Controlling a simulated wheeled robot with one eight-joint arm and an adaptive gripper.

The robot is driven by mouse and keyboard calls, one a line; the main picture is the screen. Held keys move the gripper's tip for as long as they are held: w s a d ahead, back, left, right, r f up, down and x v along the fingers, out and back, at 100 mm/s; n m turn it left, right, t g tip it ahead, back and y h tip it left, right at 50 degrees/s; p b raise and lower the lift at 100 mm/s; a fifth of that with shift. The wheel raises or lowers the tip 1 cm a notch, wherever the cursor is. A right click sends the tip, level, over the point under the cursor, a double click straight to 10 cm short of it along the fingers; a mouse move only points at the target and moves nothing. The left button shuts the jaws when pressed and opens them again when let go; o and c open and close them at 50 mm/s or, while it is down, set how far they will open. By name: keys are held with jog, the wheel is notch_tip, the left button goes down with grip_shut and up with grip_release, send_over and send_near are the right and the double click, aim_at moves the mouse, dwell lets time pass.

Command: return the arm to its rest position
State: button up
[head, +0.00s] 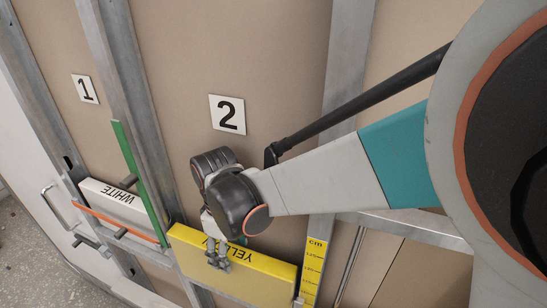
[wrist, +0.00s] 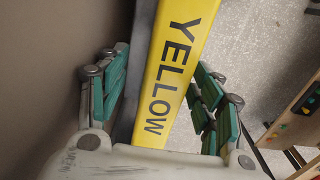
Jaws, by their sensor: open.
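My gripper (head: 217,258) is at the end of my arm, which reaches in from the right in the head view. It is low on the wall below the number 2 sign, at the yellow box marked YELLOW (head: 258,277). In the wrist view my gripper (wrist: 160,95) has its green-padded fingers spread wide, one on each side of the yellow box (wrist: 170,70). The right finger shows a gap to the box; the left is close to its grey side, and contact there cannot be told.
A white box marked WHITE (head: 115,200) sits to the left, below sign 1 (head: 85,89). A green strip (head: 138,180) and an orange bar (head: 115,224) are near it. A yellow cm ruler (head: 314,270) stands right of the yellow box. Metal studs (head: 348,60) frame the wall.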

jog(key=r, duration=0.6)
jog(key=shift+s, duration=0.35)
jog(key=shift+f, duration=0.1)
jog(key=shift+f, duration=0.15)
